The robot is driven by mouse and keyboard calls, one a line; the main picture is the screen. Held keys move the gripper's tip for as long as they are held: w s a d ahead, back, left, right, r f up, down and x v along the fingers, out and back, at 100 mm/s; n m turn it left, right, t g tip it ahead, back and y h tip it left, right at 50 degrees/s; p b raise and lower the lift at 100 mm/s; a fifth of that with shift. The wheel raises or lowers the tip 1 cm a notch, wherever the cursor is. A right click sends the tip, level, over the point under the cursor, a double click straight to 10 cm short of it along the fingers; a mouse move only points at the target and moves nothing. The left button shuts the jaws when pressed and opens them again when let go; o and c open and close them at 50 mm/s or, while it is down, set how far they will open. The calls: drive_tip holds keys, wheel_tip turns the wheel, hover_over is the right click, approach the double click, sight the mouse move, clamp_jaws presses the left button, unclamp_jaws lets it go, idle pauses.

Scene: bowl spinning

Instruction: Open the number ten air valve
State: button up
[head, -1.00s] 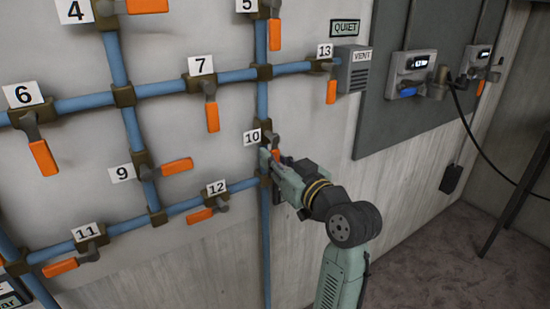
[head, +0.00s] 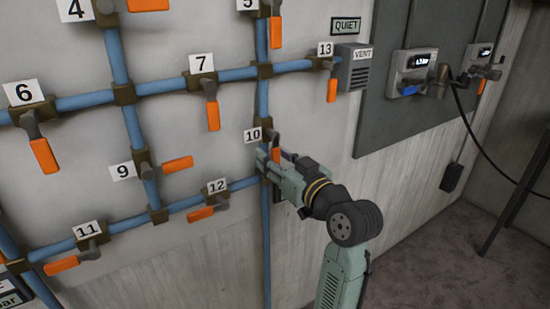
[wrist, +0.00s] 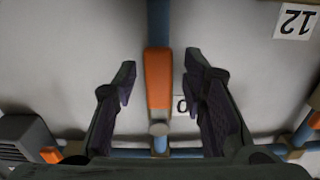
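The number ten valve has a short orange handle (head: 276,154) under the white "10" label (head: 252,135). The handle hangs down along the vertical blue pipe. In the wrist view, which is upside down, the orange handle (wrist: 158,78) stands between my two dark fingers, with its round pivot below it. My gripper (wrist: 160,78) is open, with a finger on each side and a visible gap to the handle on both sides. In the head view my gripper (head: 270,163) is at the valve and partly hides the handle and pipe.
The number twelve valve (head: 207,210) is just left and below, and the number thirteen valve (head: 331,84) is up to the right, beside the vent box (head: 355,67). Blue pipes with more orange-handled valves cover the wall at left.

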drive_tip(key=v, duration=1.2)
